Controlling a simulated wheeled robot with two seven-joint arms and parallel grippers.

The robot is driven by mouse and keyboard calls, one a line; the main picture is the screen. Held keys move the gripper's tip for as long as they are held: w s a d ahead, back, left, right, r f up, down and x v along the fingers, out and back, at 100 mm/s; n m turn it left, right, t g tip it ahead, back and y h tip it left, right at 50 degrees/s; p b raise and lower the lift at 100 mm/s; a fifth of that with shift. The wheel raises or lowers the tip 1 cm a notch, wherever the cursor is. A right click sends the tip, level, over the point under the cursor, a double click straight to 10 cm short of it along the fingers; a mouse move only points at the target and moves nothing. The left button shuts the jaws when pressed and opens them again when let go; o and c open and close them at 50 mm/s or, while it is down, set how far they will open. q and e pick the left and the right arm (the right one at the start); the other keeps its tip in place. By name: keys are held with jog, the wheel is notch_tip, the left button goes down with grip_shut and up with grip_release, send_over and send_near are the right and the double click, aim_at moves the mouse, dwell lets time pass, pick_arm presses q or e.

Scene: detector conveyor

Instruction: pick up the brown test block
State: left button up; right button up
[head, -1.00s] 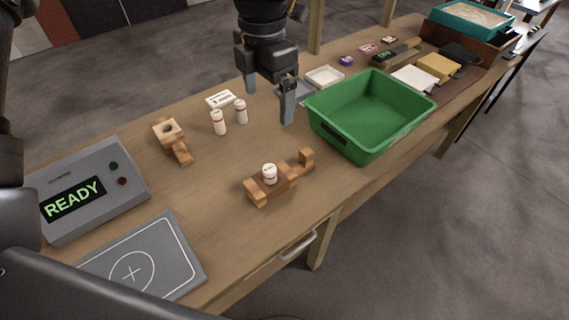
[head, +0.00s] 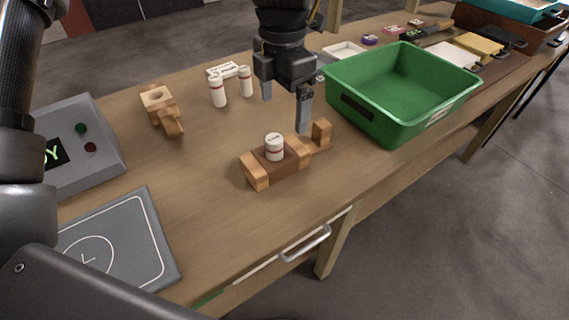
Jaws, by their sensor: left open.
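The brown test block (head: 293,161) lies on the table near its front edge, between lighter wooden pieces (head: 254,172) at its ends. My left gripper (head: 285,112) points down, open and empty, behind and above the block. Its right finger appears just behind the block's right part; I cannot tell the exact gap. My right gripper is not in view.
A green bin (head: 353,104) stands to the right. Two white bottles (head: 218,91) and a wooden holder (head: 160,108) are behind left. A grey device (head: 98,165) and grey pad (head: 155,262) are at left. Table between pad and block is clear.

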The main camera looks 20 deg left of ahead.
pick_arm(q)
send_over(284, 149)
jog(key=shift+a+f, duration=0.1)
jog(key=shift+f, duration=5.25)
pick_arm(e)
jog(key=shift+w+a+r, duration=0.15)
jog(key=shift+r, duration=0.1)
pick_arm(q)
jog(key=c, duration=1.3)
jog(key=shift+r, duration=0.1)
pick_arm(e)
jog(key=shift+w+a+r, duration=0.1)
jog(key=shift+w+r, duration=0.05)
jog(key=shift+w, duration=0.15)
pick_arm(q)
jog(key=shift+r, duration=0.1)
